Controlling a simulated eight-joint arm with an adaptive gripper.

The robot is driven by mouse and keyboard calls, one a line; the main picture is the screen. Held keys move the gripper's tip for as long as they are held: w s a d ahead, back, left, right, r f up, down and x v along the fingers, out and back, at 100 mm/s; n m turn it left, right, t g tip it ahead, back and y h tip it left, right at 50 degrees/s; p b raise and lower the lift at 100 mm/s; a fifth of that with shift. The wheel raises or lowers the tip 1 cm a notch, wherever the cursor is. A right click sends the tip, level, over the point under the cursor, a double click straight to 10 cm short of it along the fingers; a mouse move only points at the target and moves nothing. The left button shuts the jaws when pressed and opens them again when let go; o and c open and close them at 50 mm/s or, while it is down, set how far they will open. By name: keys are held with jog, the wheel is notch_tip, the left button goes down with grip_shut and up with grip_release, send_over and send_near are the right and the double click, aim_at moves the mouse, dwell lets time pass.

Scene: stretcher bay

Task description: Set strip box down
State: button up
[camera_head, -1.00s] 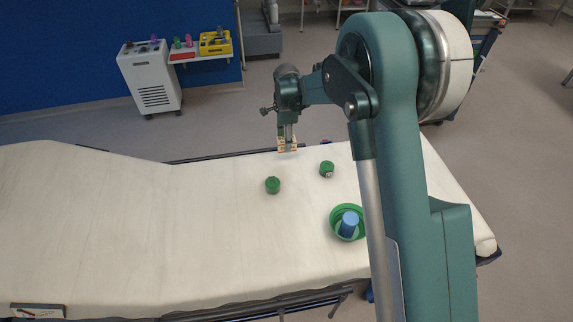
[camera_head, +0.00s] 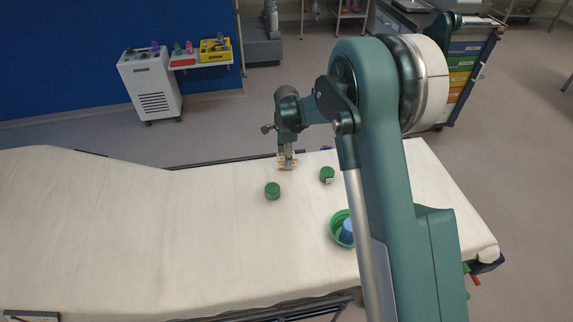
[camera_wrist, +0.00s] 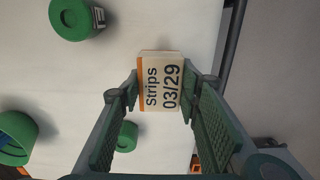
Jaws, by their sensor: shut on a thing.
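The strip box (camera_wrist: 161,82) is a small white box with an orange edge, marked "Strips 03/29" in the wrist view. My gripper (camera_head: 287,161) is shut on it, with one finger on each side. In the head view the strip box (camera_head: 287,166) shows small at the fingertips, near the far edge of the white stretcher (camera_head: 140,230). I cannot tell whether its underside touches the sheet.
A green bowl (camera_head: 335,232) with a blue item (camera_head: 346,232) is farther right, partly behind my arm. The stretcher's left side is clear.

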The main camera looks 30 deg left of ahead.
jog(key=shift+f+b, duration=0.4)
jog(key=shift+f, duration=1.5)
jog(key=shift+f, duration=0.1)
jog(key=o, duration=0.9)
jog(key=shift+c, duration=0.2)
notch_tip(320, 180, up, 12)
jog(key=shift+r+p, duration=0.15)
jog(key=shift+p, duration=0.95)
